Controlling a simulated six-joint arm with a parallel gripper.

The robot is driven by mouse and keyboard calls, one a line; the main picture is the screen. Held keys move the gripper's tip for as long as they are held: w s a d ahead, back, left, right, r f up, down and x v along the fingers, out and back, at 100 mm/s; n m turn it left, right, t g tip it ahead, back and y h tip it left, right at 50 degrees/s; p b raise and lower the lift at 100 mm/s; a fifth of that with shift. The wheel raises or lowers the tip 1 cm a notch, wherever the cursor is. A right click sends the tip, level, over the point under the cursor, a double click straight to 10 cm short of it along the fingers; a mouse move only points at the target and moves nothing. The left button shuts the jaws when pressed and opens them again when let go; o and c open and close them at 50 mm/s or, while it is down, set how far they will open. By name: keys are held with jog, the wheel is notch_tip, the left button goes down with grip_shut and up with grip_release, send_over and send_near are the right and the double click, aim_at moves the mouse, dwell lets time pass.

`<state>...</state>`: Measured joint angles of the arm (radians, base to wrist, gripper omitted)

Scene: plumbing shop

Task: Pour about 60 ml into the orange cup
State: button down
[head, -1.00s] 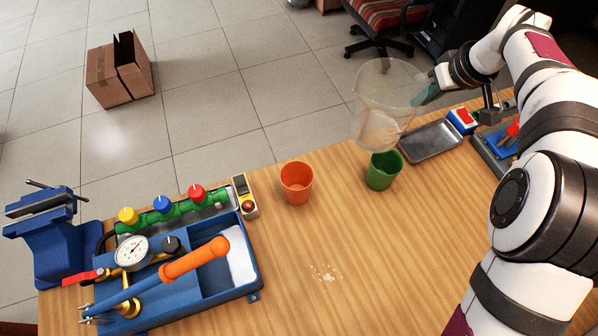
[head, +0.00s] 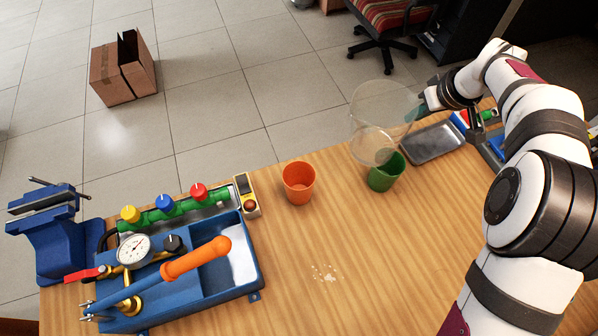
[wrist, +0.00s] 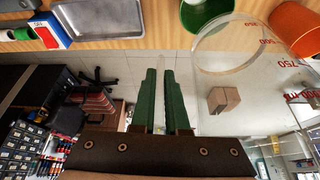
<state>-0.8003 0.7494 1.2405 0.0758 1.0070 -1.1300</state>
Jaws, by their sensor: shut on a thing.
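The orange cup (head: 298,187) stands upright on the workbench; its inside looks empty. It also shows in the wrist view (wrist: 296,27). A clear beaker (head: 383,112) with red volume marks is held in the air, in the picture just above and overlapping the rim of a green cup (head: 384,178). The beaker shows at the right of the wrist view (wrist: 245,75). My gripper (head: 416,107) is shut on the beaker at its right side; its green fingers (wrist: 165,98) show in the wrist view. I cannot make out the liquid level.
A metal tray (head: 432,143) lies right of the green cup. A small white spill (head: 324,272) marks otherwise clear bench in front.

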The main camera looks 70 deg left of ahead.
aim_at(409, 104)
jog(key=s+r+t, duration=0.1)
jog(key=s+r+n+t, duration=0.1)
jog(key=t, duration=0.1)
jog(key=shift+r+t, duration=0.3)
jog(key=shift+r, duration=0.05)
jog(key=shift+s+a+r+t, duration=0.1)
jog(key=shift+s+r+t, duration=0.6)
jog(key=shift+s+r, duration=0.1)
jog(key=shift+s+r+n+t, duration=0.3)
jog(key=shift+s+r+t, duration=0.25)
jog(key=shift+s+t, duration=0.3)
jog(key=shift+s+r+n+t+y, duration=0.2)
jog(key=shift+s+r+t, duration=0.2)
jog(key=shift+s+t, duration=0.3)
jog(key=shift+s+r+n+t+y, duration=0.2)
jog(key=shift+s+r+t, duration=0.15)
jog(key=shift+s+t, duration=0.35)
jog(key=shift+s+r+n+t, duration=0.2)
jog(key=shift+s+r+t, duration=0.1)
jog(key=shift+s+t, duration=0.35)
jog(key=shift+s+r+n+t, duration=0.25)
jog(key=shift+s+t, duration=0.15)
jog(key=shift+t, duration=0.3)
jog(key=shift+s+y, duration=0.15)
jog(key=shift+y, duration=0.15)
jog(key=shift+s+r+t, duration=0.1)
jog(key=shift+s+t, duration=0.3)
